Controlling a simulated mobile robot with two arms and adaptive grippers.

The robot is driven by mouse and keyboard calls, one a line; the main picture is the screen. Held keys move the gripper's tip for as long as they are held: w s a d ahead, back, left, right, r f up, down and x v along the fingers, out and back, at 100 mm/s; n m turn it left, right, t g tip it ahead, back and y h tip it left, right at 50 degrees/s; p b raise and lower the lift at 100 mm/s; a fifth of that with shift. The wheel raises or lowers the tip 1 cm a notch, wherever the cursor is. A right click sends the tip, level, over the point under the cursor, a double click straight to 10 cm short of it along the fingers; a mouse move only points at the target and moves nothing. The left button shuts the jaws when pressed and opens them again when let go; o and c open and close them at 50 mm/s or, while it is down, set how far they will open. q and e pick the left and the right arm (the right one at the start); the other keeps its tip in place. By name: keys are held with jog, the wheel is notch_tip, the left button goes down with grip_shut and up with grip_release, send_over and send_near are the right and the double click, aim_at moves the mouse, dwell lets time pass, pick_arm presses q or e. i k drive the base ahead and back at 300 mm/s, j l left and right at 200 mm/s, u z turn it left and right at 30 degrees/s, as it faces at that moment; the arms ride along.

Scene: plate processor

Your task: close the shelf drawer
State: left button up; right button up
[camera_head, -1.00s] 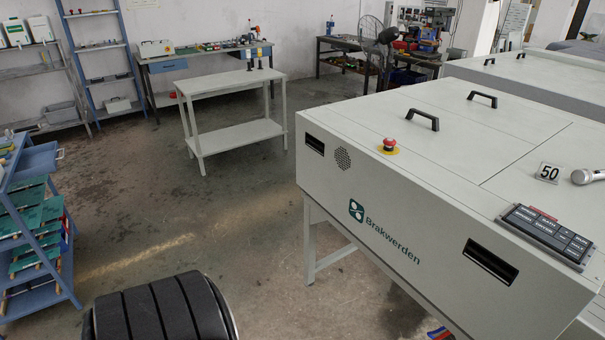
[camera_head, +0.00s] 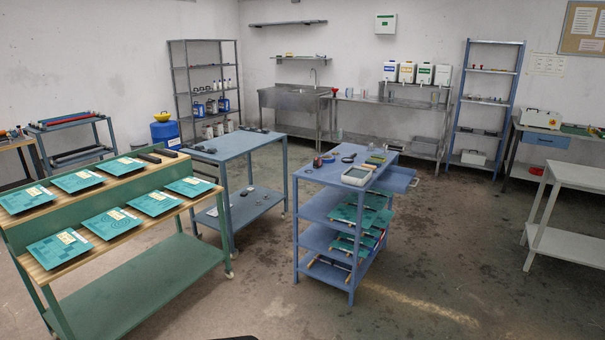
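A blue shelf unit (camera_head: 322,175) stands right of the middle of the head view, some way off. Its drawer (camera_head: 397,181) sticks out from the right side, just under the top, so it is open. The front of the drawer faces right, with a small handle at its end. I see no items clearly inside it. Neither of my grippers is in view.
A blue table (camera_head: 238,145) stands left of the shelf unit, and a green stepped rack (camera_head: 150,288) with several teal plates is nearer at left. A pale table (camera_head: 570,245) is at the right edge. Floor right of the drawer is clear.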

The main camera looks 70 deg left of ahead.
aim_at(396, 179)
jog(key=i+j+u, duration=0.15)
jog(key=u, duration=0.25)
jog(key=i+j+u, duration=0.1)
jog(key=i+u, duration=0.45)
jog(key=u, duration=0.2)
jog(key=i+u, duration=0.25)
jog(key=u, duration=0.15)
